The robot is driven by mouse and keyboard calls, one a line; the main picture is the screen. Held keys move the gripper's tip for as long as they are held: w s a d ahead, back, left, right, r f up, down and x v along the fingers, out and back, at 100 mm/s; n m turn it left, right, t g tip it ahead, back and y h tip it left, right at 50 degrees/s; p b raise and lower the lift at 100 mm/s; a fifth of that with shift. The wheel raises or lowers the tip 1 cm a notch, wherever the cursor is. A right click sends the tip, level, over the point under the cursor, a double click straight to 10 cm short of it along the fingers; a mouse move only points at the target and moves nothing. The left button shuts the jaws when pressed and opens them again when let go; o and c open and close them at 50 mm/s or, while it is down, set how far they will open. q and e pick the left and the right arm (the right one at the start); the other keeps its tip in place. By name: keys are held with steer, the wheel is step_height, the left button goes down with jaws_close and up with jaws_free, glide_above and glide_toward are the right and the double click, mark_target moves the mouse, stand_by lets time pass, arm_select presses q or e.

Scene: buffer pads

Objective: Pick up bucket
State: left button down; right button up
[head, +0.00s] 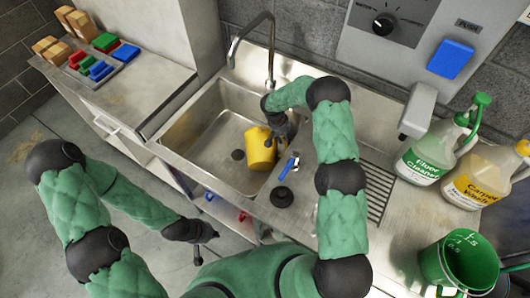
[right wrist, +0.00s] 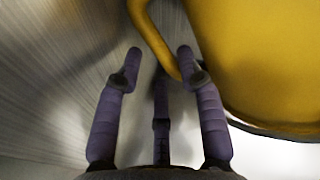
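A yellow bucket (head: 260,151) is in the metal sink basin (head: 195,134); I cannot tell whether it rests on the floor of the basin. My right gripper (head: 280,128) reaches down into the sink beside it, on its right. In the right wrist view, the bucket (right wrist: 265,60) fills the upper right, and its curved handle (right wrist: 152,38) runs between the spread fingers of my right gripper (right wrist: 160,68). The fingers are open and not closed on the handle. My left gripper (head: 204,238) hangs low in front of the counter, away from the bucket; its finger state is unclear.
A faucet (head: 271,60) arches over the sink. A blue-handled tool (head: 289,166) and a black round piece (head: 281,196) lie on the sink's front edge. A green cleaner jug (head: 425,160), a yellow jug (head: 480,178) and a green bucket (head: 462,262) stand on the right counter.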

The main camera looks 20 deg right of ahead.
steer(key=x, duration=0.2)
steer(key=shift+d+f, duration=0.1)
steer(key=shift+f, duration=0.15)
steer(key=shift+c, duration=0.3)
jaws_close()
steer(key=shift+r, duration=0.15)
